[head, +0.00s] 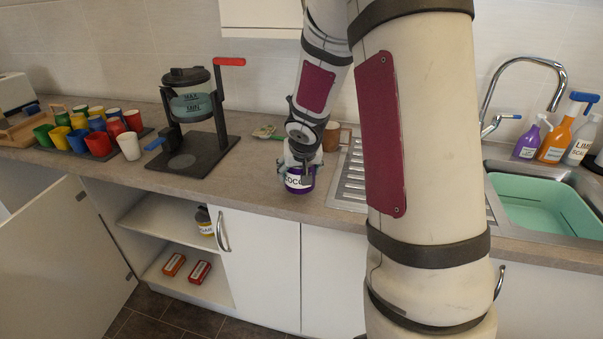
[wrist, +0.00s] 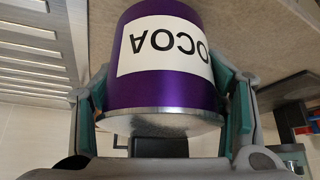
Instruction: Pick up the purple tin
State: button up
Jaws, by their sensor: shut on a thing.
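The purple tin (head: 300,181) has a white label reading COCOA. In the head view it is at the front part of the counter, left of the sink's drainer. In the wrist view the tin (wrist: 165,85) fills the upper middle, with its label upside down and a silver rim at the end nearer my gripper. My gripper (head: 299,172) comes down on the tin from above. In the wrist view the fingers of my gripper (wrist: 170,110) press on both sides of the tin. I cannot tell whether the tin's base touches the counter.
A coffee maker (head: 190,115) and several coloured cups (head: 88,132) stand to the left. A brown mug (head: 331,137) is behind my gripper. The drainer (head: 352,180) and sink (head: 545,203) lie to the right. A cabinet door (head: 55,265) stands open below.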

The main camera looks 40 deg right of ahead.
jog(key=s+a+r+b, duration=0.1)
jog(key=s+a+b, duration=0.5)
jog(key=s, duration=0.5)
jog(key=shift+a+b, duration=0.3)
jog(key=shift+a, duration=0.4)
